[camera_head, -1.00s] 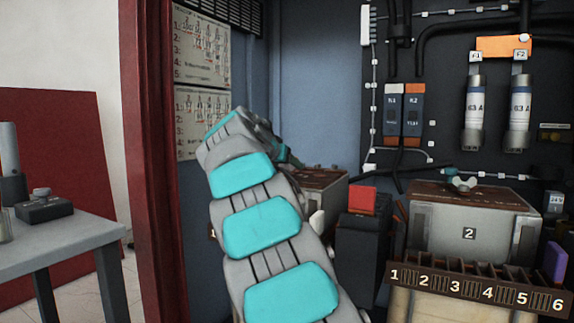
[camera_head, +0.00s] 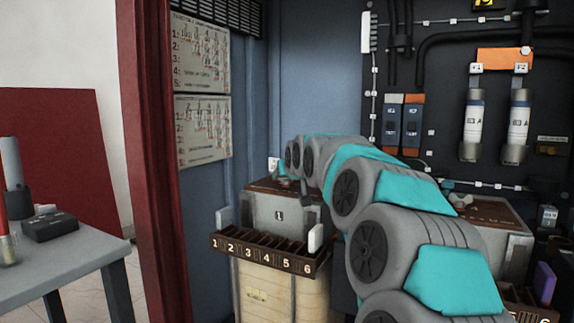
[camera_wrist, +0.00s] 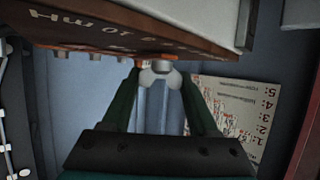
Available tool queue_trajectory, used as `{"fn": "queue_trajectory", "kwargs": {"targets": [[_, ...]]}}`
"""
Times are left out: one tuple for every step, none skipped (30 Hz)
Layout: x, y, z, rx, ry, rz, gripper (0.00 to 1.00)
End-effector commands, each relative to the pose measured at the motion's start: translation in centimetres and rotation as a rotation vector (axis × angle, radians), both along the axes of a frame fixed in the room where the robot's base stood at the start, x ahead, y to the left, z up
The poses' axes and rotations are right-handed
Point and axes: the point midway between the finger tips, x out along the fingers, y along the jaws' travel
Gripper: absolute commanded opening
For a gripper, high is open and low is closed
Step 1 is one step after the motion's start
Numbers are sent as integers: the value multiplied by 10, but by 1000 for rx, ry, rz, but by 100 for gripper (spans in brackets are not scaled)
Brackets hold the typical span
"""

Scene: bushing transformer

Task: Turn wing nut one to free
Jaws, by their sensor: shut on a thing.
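Wing nut one (camera_wrist: 160,77) is a pale metal nut in the middle of the wrist view, at the edge of the brown top plate (camera_wrist: 120,33) of box 1. My gripper (camera_wrist: 163,88) has its two dark green fingers on either side of it and is shut on it. In the head view, box 1 (camera_head: 262,215) is a grey box with a brown top above a row of numbered slots. My arm reaches over to its top. The fingertips are small and partly hidden there, and how far the nut has turned cannot be told.
Box 2 (camera_head: 512,245), with its own wing nut (camera_head: 461,200) on top, stands to the right, partly behind my arm. The numbered slot rack (camera_head: 262,255) fronts box 1. A grey table (camera_head: 75,248) is at left, beyond the red cabinet post (camera_head: 160,200).

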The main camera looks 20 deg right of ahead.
Motion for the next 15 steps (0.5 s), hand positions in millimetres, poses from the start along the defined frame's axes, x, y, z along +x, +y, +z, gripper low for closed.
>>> {"fn": "queue_trajectory", "kwargs": {"targets": [[1, 2, 4, 10, 2, 36, 4], [1, 3, 4, 9, 1, 56, 4], [1, 3, 4, 10, 1, 83, 4], [1, 3, 4, 10, 0, 102, 4], [1, 3, 4, 9, 0, 122, 4], [1, 3, 4, 11, -1, 148, 4], [1, 3, 4, 10, -2, 168, 4], [1, 3, 4, 11, -4, 187, 4], [1, 3, 5, 9, -4, 214, 4], [1, 2, 5, 9, -4, 233, 4], [1, 2, 5, 9, -4, 253, 4], [1, 2, 5, 8, -4, 278, 4], [1, 2, 5, 9, -5, 297, 4], [1, 1, 5, 7, -6, 316, 4], [1, 2, 4, 7, -5, 342, 4]]}}
